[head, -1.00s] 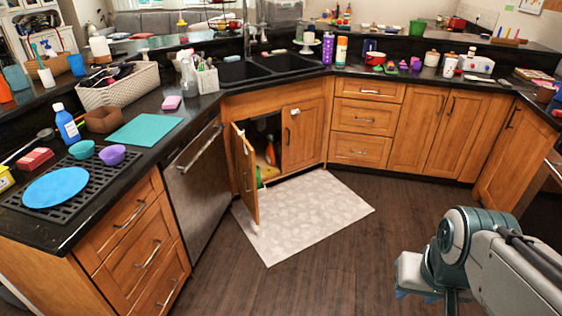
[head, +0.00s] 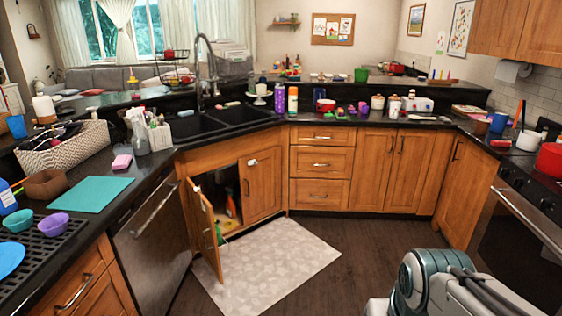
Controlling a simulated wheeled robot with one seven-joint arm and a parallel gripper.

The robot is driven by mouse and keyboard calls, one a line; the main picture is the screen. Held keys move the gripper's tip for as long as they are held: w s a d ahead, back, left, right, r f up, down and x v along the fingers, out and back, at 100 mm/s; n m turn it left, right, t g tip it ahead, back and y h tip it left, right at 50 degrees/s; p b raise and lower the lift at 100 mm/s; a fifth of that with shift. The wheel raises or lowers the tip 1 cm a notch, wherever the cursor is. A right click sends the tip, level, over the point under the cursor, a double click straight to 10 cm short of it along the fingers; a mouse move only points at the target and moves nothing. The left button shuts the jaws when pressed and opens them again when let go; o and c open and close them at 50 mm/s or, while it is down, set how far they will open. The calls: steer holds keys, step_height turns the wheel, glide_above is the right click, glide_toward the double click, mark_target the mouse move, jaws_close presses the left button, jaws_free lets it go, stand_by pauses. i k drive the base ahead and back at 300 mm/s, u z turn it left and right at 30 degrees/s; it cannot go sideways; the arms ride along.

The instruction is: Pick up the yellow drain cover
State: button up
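I cannot make out the yellow drain cover in the head view. The double sink (head: 215,122) with two black basins is set in the corner counter, and the floors of its basins are mostly hidden from here. My arm shows at the bottom right, but my gripper is out of view below the frame edge.
The cabinet door (head: 203,228) under the sink stands open over a pale mat (head: 268,264). The dark floor (head: 365,235) right of the mat is clear. A wicker basket (head: 65,150), a spray bottle (head: 138,130) and a teal mat (head: 90,194) crowd the left counter.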

mark_target(229, 225)
steer(key=z, duration=0.15)
steer(key=i, duration=2.9)
steer(key=u, duration=0.95)
steer(key=i, duration=1.2)
steer(key=u, duration=0.5)
